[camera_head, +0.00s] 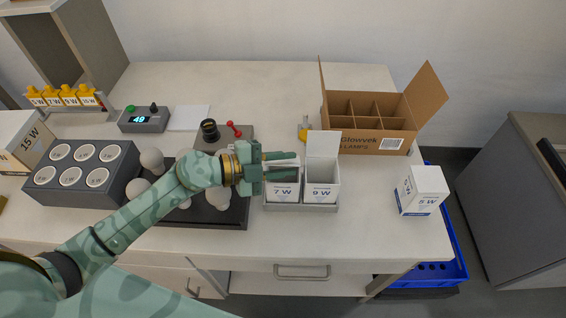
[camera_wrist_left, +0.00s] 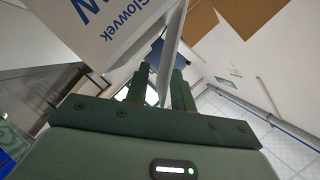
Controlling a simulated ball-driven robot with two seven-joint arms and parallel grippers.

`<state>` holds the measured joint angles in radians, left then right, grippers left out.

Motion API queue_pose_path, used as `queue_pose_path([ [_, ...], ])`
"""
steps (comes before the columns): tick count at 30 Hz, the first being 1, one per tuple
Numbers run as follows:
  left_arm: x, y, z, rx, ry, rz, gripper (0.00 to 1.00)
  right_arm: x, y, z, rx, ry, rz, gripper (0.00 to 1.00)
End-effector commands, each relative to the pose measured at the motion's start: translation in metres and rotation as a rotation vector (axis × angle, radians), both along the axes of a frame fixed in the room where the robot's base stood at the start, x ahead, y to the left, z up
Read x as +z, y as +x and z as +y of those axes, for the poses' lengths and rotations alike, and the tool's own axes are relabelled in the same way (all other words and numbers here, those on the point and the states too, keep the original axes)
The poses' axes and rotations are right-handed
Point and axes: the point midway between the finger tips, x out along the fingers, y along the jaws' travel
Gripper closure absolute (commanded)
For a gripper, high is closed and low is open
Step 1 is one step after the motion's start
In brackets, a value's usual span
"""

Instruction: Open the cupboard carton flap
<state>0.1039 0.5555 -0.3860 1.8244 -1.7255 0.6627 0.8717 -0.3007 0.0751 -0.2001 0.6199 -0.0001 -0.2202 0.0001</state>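My left gripper (camera_head: 282,164) is over the white 7 W carton (camera_head: 282,192), which stands in a grey tray beside the white 9 W carton (camera_head: 321,190). The 9 W carton's flap (camera_head: 323,144) stands upright and its top is open. In the left wrist view, my gripper's fingers (camera_wrist_left: 162,92) are apart, with a thin white panel (camera_wrist_left: 172,50) between them; I cannot tell whether they touch it. A white Glowvek carton (camera_wrist_left: 100,38) is close by. The gripper hides much of the 7 W carton's top. No label says which carton is the cupboard one. My right gripper is not in view.
A brown divided box (camera_head: 372,143) with raised flaps stands behind the tray. A 5 W carton (camera_head: 422,190) is near the right table edge, a 15 W carton (camera_head: 22,142) at the far left. A socket block (camera_head: 80,188) and several bulbs are left.

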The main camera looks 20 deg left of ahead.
Motion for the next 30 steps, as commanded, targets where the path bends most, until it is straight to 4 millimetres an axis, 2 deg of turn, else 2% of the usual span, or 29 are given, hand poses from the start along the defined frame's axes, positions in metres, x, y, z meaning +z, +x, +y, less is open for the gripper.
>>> queue_pose_path([
  [5,0.0,-0.0001,0.0001,0.0,0.0,0.0,0.75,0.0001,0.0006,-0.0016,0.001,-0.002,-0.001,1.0],
  [8,0.0,-0.0002,0.0002,0.0,-0.001,0.001,1.0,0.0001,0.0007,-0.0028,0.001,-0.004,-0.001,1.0],
  [30,-0.0002,-0.0004,0.0005,0.0,0.0,0.001,1.0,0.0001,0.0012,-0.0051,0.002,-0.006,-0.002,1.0],
])
